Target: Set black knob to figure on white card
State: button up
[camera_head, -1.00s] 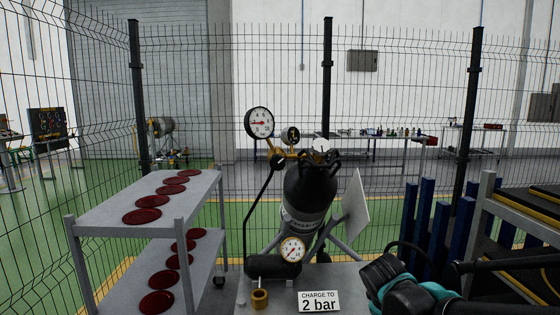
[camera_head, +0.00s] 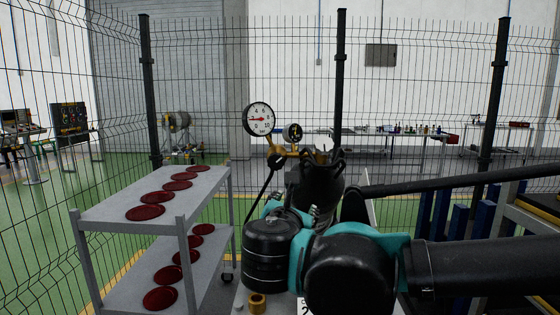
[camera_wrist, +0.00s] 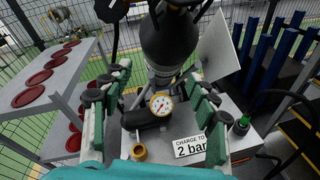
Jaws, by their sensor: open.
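A large white gauge (camera_head: 259,119) and a smaller dark gauge (camera_head: 292,132) sit on a brass regulator above a black cylinder (camera_head: 318,185). A black round part (camera_head: 277,161), possibly the knob, sits under the brass. A small white gauge (camera_wrist: 161,104) with a red needle is low in front of the cylinder. My gripper (camera_wrist: 157,80) is open and empty, its fingers apart on either side of the cylinder's lower part.
A grey two-shelf cart (camera_head: 100,213) with several dark red discs stands at left. A brass ring (camera_head: 257,303) sits on the bench. A white panel (camera_wrist: 214,48) and blue posts (camera_wrist: 262,52) are at right. A wire fence stands behind.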

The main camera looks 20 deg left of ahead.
aim_at(276, 162)
jog(key=s+a+r+n+t+y, duration=0.1)
jog(key=s+a+r+n+y, duration=0.25)
jog(key=r, duration=0.35)
jog(key=shift+h, duration=0.25)
jog(key=x, duration=1.6)
jog(key=shift+w+a+f, duration=0.1)
jog(key=shift+w+a, duration=0.05)
jog(key=shift+a, duration=0.05)
jog(key=c, duration=1.2)
jog(key=shift+o, duration=0.2)
jog(key=shift+m, duration=0.55)
jog(key=o, duration=1.2)
jog(key=shift+c, duration=0.2)
